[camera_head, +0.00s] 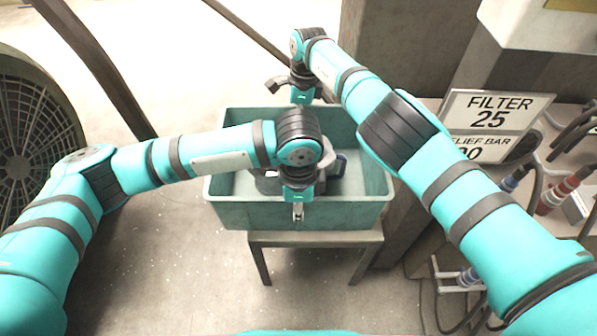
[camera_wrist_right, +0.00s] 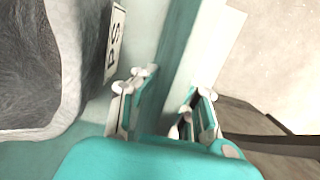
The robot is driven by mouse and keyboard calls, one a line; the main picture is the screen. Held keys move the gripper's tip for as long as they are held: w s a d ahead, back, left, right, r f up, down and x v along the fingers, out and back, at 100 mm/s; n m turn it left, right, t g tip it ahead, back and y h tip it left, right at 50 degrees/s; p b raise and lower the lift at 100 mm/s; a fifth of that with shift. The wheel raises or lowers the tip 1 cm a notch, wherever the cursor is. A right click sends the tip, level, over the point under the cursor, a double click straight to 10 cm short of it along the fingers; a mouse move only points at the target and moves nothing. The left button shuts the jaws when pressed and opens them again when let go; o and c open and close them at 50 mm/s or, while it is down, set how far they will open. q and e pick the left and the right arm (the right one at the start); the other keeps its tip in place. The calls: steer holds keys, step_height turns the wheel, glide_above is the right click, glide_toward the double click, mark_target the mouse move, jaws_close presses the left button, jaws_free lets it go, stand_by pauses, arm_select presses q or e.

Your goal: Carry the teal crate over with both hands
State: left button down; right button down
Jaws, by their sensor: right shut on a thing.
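The teal crate (camera_head: 350,215) stands level on a small grey table in the head view. My left gripper (camera_head: 298,205) points down at the middle of its near wall, with a finger against the outer face; whether it is closed on the wall is hidden. My right gripper (camera_head: 302,102) reaches over to the middle of the far wall. In the right wrist view, my right gripper (camera_wrist_right: 165,112) is shut on the crate's wall (camera_wrist_right: 178,55), with a finger on each side. Grey and dark blue items (camera_head: 338,168) lie in the crate, partly hidden by my left arm.
The small table (camera_head: 315,240) stands on a pale floor, clear at front left. A large round fan or grille (camera_head: 25,135) is at the left.

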arm_select(q)
steer(key=shift+r, duration=0.15)
arm_select(e)
steer(key=shift+w+r, duration=0.1)
steer(key=shift+r, duration=0.1)
